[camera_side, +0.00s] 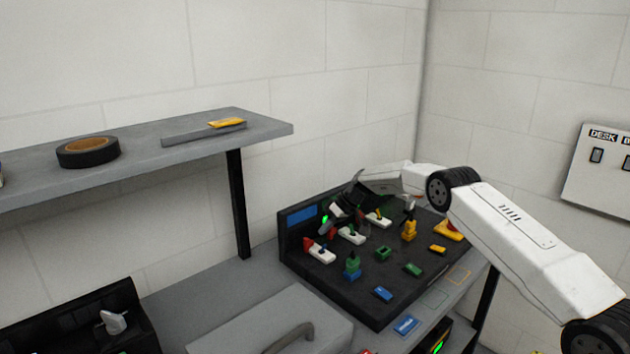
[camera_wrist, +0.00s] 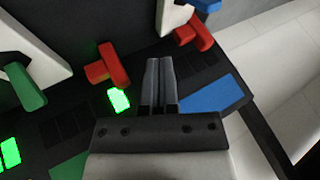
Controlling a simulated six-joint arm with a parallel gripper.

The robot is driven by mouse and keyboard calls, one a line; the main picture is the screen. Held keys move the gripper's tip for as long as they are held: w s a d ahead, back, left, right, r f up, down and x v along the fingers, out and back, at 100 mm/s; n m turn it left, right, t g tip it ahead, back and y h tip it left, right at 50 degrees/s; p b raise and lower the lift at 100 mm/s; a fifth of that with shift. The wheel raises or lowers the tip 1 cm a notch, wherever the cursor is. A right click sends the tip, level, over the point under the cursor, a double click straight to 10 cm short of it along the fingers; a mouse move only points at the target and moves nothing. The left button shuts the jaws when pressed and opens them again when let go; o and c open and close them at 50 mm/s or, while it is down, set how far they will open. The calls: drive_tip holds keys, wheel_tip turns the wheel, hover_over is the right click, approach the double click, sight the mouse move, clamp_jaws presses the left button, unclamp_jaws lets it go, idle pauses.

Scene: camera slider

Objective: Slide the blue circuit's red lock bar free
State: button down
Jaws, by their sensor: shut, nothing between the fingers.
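In the wrist view my gripper (camera_wrist: 160,65) is shut and empty, its two dark fingers side by side. A red lock bar (camera_wrist: 193,32) lies just up and right of the fingertips, beside a white slider with a blue lever (camera_wrist: 207,4). No grip on the bar shows. Another red bar (camera_wrist: 107,66) lies left of the fingers, near the green lever (camera_wrist: 28,90). In the side view the left white slider (camera_side: 321,254) has a red bar (camera_side: 308,243) at its upper left end. My gripper (camera_side: 330,222) is over the back of the dark panel, partly hidden by its own wrist.
The dark panel (camera_side: 340,287) carries several coloured blocks, including a yellow piece (camera_side: 409,231) and a green-and-blue one (camera_side: 352,267). A blue label (camera_wrist: 210,97) and a lit green square (camera_wrist: 119,100) are near the fingers. A grey case (camera_side: 270,322) stands in front.

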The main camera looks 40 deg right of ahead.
sight(308, 255)
drive_tip(key=shift+a+r, duration=0.1)
drive_tip(key=shift+a, duration=1.65)
drive_tip(key=shift+a, duration=2.3)
drive_tip(key=shift+d, duration=0.6)
drive_tip(key=d, duration=0.3)
drive_tip(key=shift+d+r, duration=0.3)
drive_tip(key=v, duration=0.9)
drive_tip(key=shift+s+r, duration=0.15)
